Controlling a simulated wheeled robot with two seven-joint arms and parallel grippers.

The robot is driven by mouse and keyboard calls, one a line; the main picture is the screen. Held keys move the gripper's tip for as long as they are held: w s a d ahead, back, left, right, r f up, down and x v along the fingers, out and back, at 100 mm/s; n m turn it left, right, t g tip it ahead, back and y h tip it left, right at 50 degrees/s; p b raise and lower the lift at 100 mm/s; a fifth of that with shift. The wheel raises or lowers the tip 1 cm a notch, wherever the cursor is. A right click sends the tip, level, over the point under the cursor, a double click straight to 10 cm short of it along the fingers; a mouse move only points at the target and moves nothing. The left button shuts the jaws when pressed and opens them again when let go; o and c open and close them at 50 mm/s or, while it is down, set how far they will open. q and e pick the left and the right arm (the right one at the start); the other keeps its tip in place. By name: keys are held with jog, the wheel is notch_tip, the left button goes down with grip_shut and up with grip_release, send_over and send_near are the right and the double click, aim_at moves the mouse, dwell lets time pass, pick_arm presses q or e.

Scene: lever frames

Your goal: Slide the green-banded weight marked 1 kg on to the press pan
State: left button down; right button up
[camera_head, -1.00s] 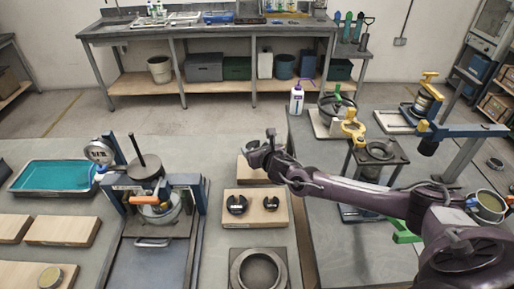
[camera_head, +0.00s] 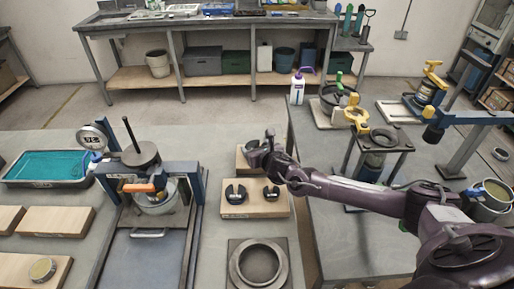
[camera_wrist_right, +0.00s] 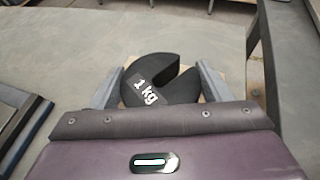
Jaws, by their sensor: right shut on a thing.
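The weight marked 1 kg (camera_wrist_right: 140,74) is a black slotted disc with white lettering, its slot opening to the upper right in the right wrist view. No green band shows on it there. My right gripper (camera_wrist_right: 160,82) has a finger on each side of it and is shut on it. In the head view my right gripper (camera_head: 264,150) is over the rear wooden block (camera_head: 243,165); I cannot tell whether the weight touches the block. The press pan (camera_head: 140,155) is a grey disc with an upright rod, on the press at left. My left gripper is out of view.
Two black slotted weights (camera_head: 236,194) sit on a nearer wooden block (camera_head: 255,211). A dial gauge (camera_head: 92,140) stands beside the press. A metal ring (camera_head: 258,263) lies in front. A table with a stand (camera_head: 383,140) is at right.

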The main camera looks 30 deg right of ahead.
jog(key=shift+w+f+b, duration=0.1)
jog(key=shift+f+b, duration=0.1)
jog(key=shift+b, duration=0.2)
dwell(0.3)
jog(key=o, duration=1.6)
jog(key=shift+c, duration=0.2)
jog(key=shift+s+f, duration=0.25)
jog(key=shift+f, duration=0.05)
jog(key=shift+r+b+v, duration=0.1)
jog(key=shift+b+v, duration=0.25)
jog(key=shift+v, duration=1.6)
jog(key=shift+r+b+v, duration=0.15)
jog(key=shift+b+v, duration=0.15)
jog(key=shift+v, duration=1.65)
jog(key=shift+w, duration=0.15)
